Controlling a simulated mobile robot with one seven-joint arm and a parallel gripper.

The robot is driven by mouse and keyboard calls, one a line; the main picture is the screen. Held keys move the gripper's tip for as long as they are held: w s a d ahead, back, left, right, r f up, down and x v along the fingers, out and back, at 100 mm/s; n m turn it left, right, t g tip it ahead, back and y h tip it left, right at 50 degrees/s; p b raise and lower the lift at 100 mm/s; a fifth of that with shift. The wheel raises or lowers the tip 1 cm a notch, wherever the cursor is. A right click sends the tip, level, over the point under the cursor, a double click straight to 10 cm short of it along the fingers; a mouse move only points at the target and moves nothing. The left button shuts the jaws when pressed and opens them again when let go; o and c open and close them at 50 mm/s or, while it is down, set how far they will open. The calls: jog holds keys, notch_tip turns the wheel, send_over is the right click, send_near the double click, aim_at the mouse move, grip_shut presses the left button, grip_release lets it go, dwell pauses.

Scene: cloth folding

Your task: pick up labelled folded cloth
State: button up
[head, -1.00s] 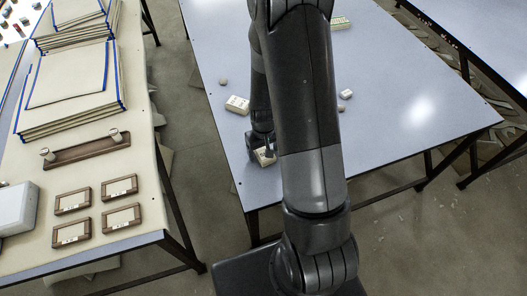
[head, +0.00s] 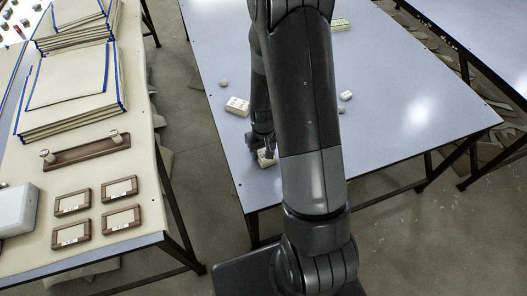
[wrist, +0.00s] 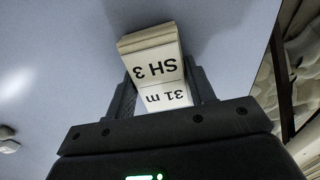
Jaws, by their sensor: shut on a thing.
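A small cream folded cloth (wrist: 150,45) with a white label reading "SH 3" and "31 m", upside down in the wrist view, sits between the two dark fingers of my gripper (wrist: 160,80). The fingers are shut on its sides. In the head view the cloth (head: 266,158) shows as a small pale piece at my gripper (head: 262,150), near the front left edge of the blue-grey table (head: 400,130). My arm hides part of the table behind it. Whether the cloth touches the table is hard to tell.
Another cream piece (head: 237,106) and a small lump (head: 224,83) lie behind the gripper. More pale pieces (head: 345,96) lie right of my arm. The table's right half is clear.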

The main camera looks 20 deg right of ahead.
aim_at(263, 151)
jog(key=shift+r, duration=0.4)
notch_tip(263, 151, up, 3)
jog(key=shift+r, duration=0.1)
jog(key=s+d+r, duration=0.6)
jog(key=d, duration=0.3)
jog(key=w+d+r+m, duration=0.1)
jog(key=w+d, duration=0.9)
jog(key=d, duration=0.4)
jog(key=w+d, duration=1)
jog(key=d, duration=0.5)
jog(key=w+a+f, duration=0.2)
jog(key=w, duration=0.1)
jog(key=w+a+f, duration=0.2)
jog(key=w, duration=0.1)
jog(key=w+a+f, duration=0.2)
jog(key=w, duration=0.2)
jog(key=shift+f, duration=2.45)
